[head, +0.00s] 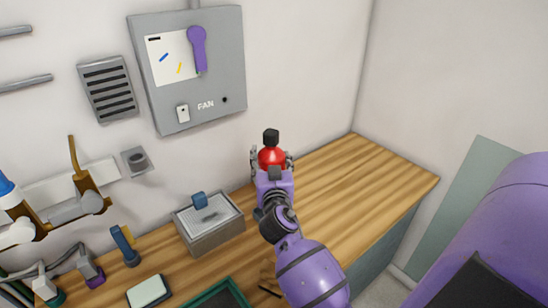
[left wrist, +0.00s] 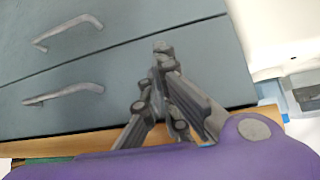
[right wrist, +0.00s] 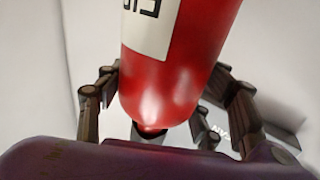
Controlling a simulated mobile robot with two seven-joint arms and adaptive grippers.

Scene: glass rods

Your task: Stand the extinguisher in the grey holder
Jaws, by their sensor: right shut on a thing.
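The red extinguisher (head: 271,157) with a black top is in my right gripper (head: 272,163), over the right part of the wooden worktop near the back wall. The right wrist view shows its red body and rounded end (right wrist: 165,95) between the two fingers, with part of a white label. It looks roughly upright in the head view; its lower part is hidden by my gripper. I cannot make out the grey holder for certain in any view. My left gripper (left wrist: 162,50) shows only in its wrist view, fingers together and empty, before grey drawers.
A grey box (head: 212,238) with a blue item on top stands left of my right arm. Bottle-like tools and a green tray (head: 217,297) are further left and front. A grey fan panel (head: 190,65) hangs on the wall. The worktop (head: 350,190) right of my arm is clear.

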